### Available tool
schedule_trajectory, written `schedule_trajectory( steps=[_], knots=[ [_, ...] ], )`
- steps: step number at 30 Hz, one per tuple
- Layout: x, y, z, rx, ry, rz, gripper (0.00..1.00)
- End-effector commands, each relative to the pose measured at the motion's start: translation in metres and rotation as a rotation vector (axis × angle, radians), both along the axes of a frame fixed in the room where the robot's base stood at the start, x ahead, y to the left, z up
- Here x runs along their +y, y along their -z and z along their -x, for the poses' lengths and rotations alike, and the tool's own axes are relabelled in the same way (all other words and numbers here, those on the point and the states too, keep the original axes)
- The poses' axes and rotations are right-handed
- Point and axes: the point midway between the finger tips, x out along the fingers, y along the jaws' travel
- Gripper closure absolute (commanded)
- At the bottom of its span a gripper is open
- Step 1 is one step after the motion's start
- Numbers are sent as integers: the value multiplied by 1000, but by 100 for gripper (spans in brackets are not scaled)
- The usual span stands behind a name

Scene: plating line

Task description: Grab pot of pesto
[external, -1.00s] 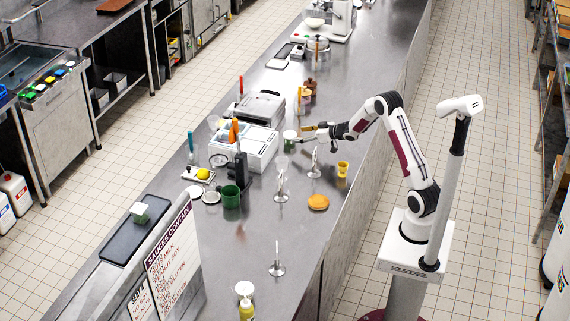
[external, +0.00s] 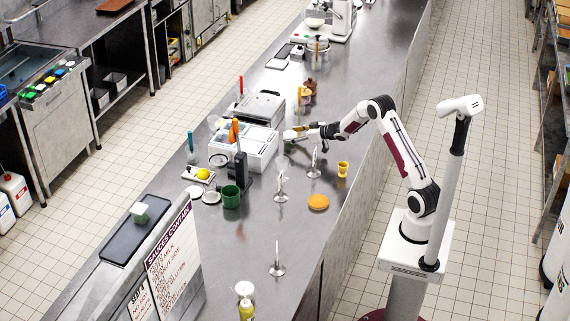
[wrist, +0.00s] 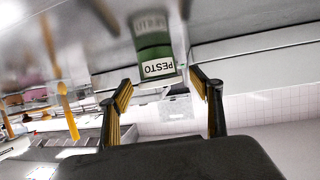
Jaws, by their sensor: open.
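The pot of pesto (wrist: 155,55) is a green pot with a white PESTO label. It appears upside down in the wrist view, just beyond and between my fingertips. My gripper (wrist: 160,80) is open, with one finger on each side of the view and the pot apart from both pads.
The white machine (external: 262,150) stands close left of my gripper. A thin metal stand (external: 314,162) and a yellow cup (external: 343,169) are near the front. A dark green cup (external: 231,197) stands farther down the counter (external: 240,265). Brown jars (external: 309,88) stand behind.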

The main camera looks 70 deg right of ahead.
Motion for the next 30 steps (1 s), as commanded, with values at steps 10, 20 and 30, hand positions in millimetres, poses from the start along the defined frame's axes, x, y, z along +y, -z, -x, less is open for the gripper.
schedule_trajectory(
  steps=[10, 20, 30],
  knots=[
    [0, 0, -1, 0, 0, 0, 36],
    [0, 0, -1, 0, 0, 0, 72],
    [0, 0, -1, -1, 0, 1, 78]
  ],
)
